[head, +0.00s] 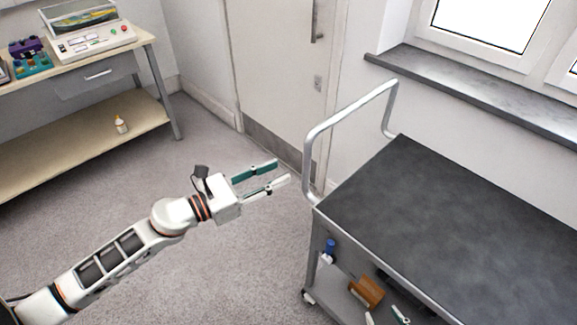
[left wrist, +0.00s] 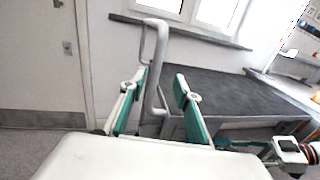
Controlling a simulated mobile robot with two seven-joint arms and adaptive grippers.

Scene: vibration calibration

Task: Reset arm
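My left gripper (head: 283,171) reaches in from the left in the head view, above the floor and just left of the cart's handle. Its two teal-lined fingers are apart with nothing between them. The left wrist view also shows these fingers (left wrist: 158,86) spread, with the cart handle behind them. My right gripper shows only as two fingertips (head: 385,316) at the bottom edge of the head view, apart. In the left wrist view it is at the right (left wrist: 245,150), its teal fingers apart and no object visible between them.
A cart with a bare black top (head: 430,200) and metal handle (head: 350,113) stands right. A blue-capped bottle (head: 328,250) and a brown block (head: 366,291) are low at its side. A workbench (head: 85,138) with a device (head: 92,40) stands left. Open floor lies between.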

